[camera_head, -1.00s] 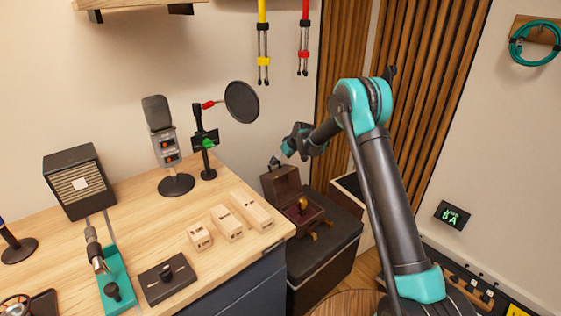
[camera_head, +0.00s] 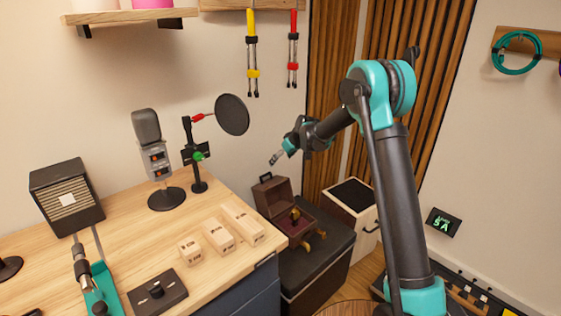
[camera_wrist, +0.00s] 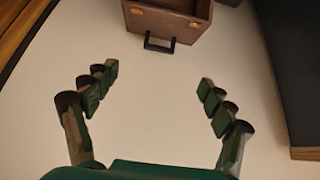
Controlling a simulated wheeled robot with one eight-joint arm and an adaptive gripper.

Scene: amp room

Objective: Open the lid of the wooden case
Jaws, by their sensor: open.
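The wooden case (camera_head: 289,224) is dark brown and stands on a dark box beside the desk. Its lid (camera_head: 272,196) is raised, standing up at the back of the case, with a black handle at its top edge. Gold-coloured objects show inside and at the front of the case. My gripper (camera_head: 274,160) is above the lid, apart from it. In the wrist view, my gripper's fingers (camera_wrist: 158,80) are spread with nothing between them. The lid (camera_wrist: 168,20) and its black handle (camera_wrist: 160,45) show beyond the fingertips.
The desk (camera_head: 225,275) at left holds a microphone (camera_head: 150,145), a round pop filter (camera_head: 232,115), several wooden blocks and a speaker. A white cabinet (camera_head: 352,215) with a dark top stands right of the case. The wall is behind the case.

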